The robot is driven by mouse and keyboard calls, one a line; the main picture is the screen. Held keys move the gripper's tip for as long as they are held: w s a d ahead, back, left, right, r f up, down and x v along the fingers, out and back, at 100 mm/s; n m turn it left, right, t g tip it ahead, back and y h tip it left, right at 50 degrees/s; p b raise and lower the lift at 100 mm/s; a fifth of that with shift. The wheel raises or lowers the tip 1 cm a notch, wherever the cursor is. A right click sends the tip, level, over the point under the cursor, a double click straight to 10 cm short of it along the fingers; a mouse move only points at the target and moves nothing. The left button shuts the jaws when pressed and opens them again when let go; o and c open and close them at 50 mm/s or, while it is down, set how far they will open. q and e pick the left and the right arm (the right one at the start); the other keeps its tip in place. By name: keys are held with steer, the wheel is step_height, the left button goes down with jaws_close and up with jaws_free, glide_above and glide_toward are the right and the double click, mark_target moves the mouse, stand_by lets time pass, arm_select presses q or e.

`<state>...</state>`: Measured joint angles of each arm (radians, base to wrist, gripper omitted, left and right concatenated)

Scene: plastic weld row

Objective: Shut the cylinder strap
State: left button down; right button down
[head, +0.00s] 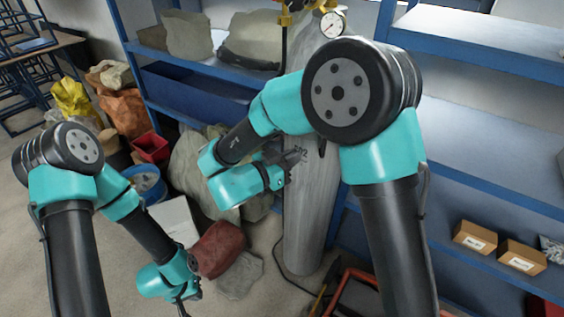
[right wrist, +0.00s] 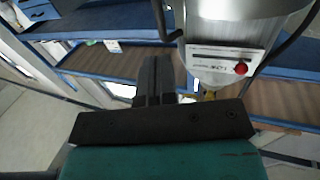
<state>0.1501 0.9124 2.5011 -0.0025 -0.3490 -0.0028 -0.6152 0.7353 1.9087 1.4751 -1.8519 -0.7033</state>
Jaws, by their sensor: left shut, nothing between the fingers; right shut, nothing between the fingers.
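A tall grey gas cylinder (head: 308,215) stands upright against the blue shelving, marked with dark lettering that seems to end in "2". A pressure gauge (head: 332,24) and yellow fittings sit above it. A small dark piece (head: 322,147) shows on the cylinder's right side; I cannot tell whether it is the strap. My right gripper (head: 297,157) is shut and empty in front of the cylinder's upper body. Its dark fingers (right wrist: 155,78) show in the right wrist view, left of a grey rounded body with a red button (right wrist: 241,69). My left gripper (head: 184,302) is shut and empty, low at the bottom.
Blue shelves (head: 480,50) flank the cylinder. Cardboard boxes (head: 475,237) sit on the lower right shelf. Sacks (head: 120,108), a red bin (head: 150,147) and a dark red bag (head: 219,248) crowd the floor at left. A red-orange frame (head: 362,285) stands by the cylinder's base.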

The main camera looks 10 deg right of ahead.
steer(key=x, duration=0.8)
steer(key=shift+d, duration=0.25)
steer(key=shift+w, duration=0.2)
